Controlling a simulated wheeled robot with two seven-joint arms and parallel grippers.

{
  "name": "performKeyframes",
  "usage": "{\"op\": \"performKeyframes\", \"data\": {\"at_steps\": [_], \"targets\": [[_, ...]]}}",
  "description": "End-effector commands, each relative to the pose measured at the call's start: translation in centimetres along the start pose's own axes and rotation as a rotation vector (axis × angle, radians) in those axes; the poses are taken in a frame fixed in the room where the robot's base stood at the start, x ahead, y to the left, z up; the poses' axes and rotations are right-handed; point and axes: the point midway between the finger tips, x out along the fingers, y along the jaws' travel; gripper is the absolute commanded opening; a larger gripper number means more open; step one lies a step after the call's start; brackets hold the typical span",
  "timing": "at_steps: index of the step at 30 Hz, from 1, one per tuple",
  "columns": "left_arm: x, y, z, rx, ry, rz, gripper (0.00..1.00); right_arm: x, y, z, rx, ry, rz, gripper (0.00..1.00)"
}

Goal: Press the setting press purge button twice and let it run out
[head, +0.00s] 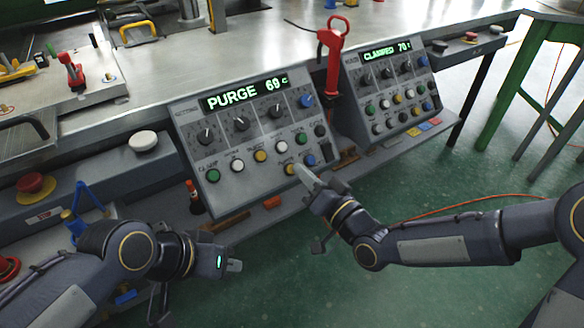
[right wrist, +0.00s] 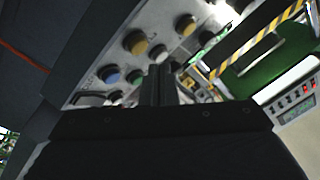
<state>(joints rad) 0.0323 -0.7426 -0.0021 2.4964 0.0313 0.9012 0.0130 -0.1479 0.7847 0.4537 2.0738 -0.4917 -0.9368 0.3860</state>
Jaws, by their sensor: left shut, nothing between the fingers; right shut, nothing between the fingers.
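The setting press panel (head: 240,140) is a grey sloped box, and its green display (head: 247,91) reads PURGE with a number that looks like 69. Below the display are dials and rows of coloured buttons. My right gripper (head: 303,174) is shut, its tip close to the lower yellow button (head: 289,169) and just below the blue one (head: 309,160). I cannot tell whether it touches a button. In the right wrist view the shut fingers (right wrist: 160,85) point at the button rows. My left gripper (head: 234,265) is shut and empty, below and apart from the panel.
A second panel (head: 390,90) to the right reads CLAMPED 70. A red-handled tool (head: 333,55) stands between the panels. A white button (head: 143,140) and a red button (head: 33,184) sit on the bench's left edge. Green floor (head: 430,260) is open to the right.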

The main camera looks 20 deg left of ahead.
Motion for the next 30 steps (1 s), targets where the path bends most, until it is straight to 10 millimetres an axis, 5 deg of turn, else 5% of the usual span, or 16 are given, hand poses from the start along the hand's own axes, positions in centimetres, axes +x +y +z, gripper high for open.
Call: {"op": "performKeyframes", "data": {"at_steps": [12,30], "targets": [[-1.1,0.5,-0.5,0.000,0.000,0.000,0.00,-2.6,-2.0,-2.0,-0.001,0.001,-0.001,0.00],[-1.0,0.5,-0.5,0.000,0.000,0.000,0.00,-2.8,-2.0,-2.0,0.000,0.000,0.000,0.00]]}}
